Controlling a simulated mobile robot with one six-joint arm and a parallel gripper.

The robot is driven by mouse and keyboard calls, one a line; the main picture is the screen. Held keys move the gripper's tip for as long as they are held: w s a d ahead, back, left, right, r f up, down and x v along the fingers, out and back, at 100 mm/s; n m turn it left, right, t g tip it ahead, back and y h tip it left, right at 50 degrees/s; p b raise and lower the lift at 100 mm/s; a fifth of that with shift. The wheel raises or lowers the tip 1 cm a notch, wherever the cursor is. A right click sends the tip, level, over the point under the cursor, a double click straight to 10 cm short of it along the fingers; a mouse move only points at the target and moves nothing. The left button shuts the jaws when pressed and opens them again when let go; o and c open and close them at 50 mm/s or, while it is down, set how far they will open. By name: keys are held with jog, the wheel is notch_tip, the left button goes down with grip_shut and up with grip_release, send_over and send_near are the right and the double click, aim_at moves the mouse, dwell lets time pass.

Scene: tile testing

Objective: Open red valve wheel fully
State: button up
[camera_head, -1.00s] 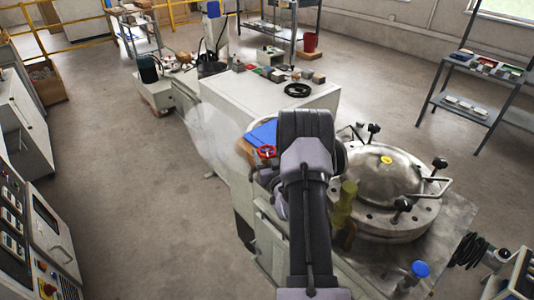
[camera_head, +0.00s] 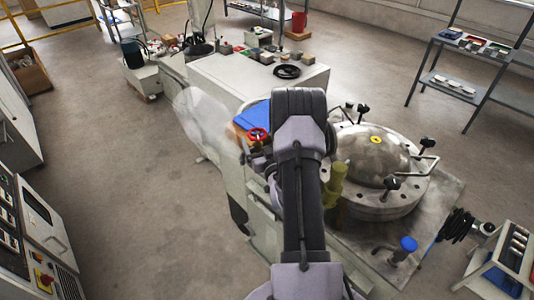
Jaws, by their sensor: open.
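The red valve wheel (camera_head: 258,135) is a small ring with a dark centre, beside a blue-topped part (camera_head: 254,115) of the machine. It is just left of my raised arm's upper bend. Its turn position is too small to tell. My arm rises from the bottom centre and bends away near the wheel. My gripper is hidden behind my arm links, so I cannot see whether it touches the wheel.
A round metal vessel (camera_head: 372,155) with black clamp knobs stands close right of my arm. A yellowish upright part (camera_head: 335,183) and a blue-capped part (camera_head: 408,244) are nearby. A control panel (camera_head: 30,220) is at left. The floor between is open.

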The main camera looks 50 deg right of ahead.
jog(key=p+v, duration=0.1)
jog(key=v, duration=1.3)
jog(key=shift+s+a, duration=0.2)
jog(key=shift+s, duration=0.15)
